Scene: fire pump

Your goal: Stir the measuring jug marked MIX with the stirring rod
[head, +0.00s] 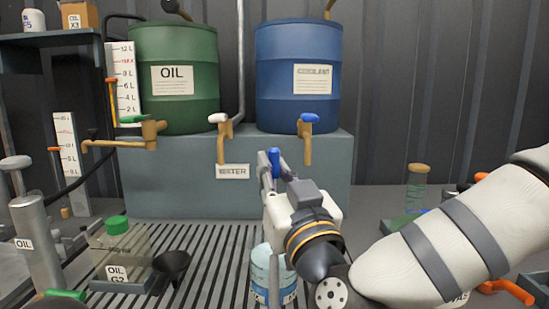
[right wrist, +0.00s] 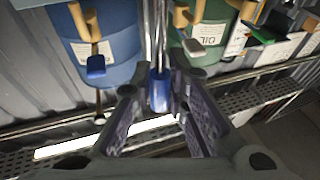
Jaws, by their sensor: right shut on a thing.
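My right gripper (head: 272,168) is shut on a blue-handled rod (head: 274,160), which I take to be the stirring rod. In the right wrist view the blue handle (right wrist: 158,92) sits between the two fingers (right wrist: 156,100). The rod's lower end is hidden in the head view. A clear jug (head: 260,262) with pale blue contents stands on the slatted grate, below and partly behind my right wrist. Its label is partly covered, so I cannot read MIX on it. Whether the rod is inside the jug cannot be told. My left gripper is not in view.
A green OIL drum (head: 203,50) and a blue COOLANT drum (head: 272,60) stand behind with taps over the grate (head: 215,255). A black funnel (head: 172,264), a green-capped OIL bottle (head: 118,245) and a metal OIL cylinder (head: 38,235) stand left. A glass container (head: 417,190) stands right.

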